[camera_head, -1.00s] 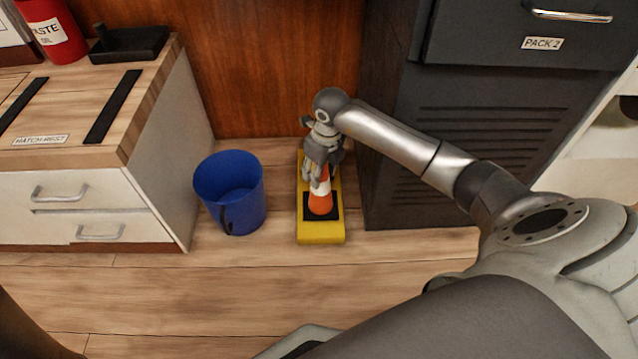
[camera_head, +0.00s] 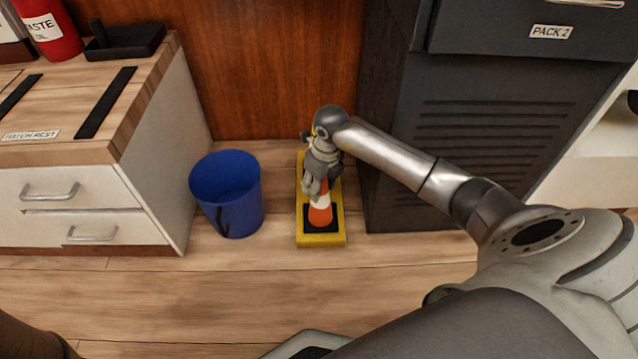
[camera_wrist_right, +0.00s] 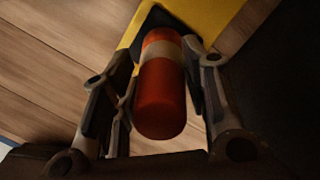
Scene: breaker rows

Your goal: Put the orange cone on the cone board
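The orange cone (camera_head: 320,214), with a white band, stands upright over a black square on the yellow cone board (camera_head: 322,239), which lies on the floor. I cannot tell whether the black square belongs to the cone or the board. My right gripper (camera_head: 318,183) is over the cone and hides its upper part in the head view. In the right wrist view the cone (camera_wrist_right: 161,98) is between the two fingers of the right gripper (camera_wrist_right: 160,85), with narrow gaps seeming to show on both sides. My left gripper is not in view.
A blue bucket (camera_head: 228,195) stands on the floor just left of the board. A dark cabinet (camera_head: 440,150) is close on the right, a wooden panel (camera_head: 285,70) behind. A white drawer unit (camera_head: 85,215) stands at left. The floor in front is clear.

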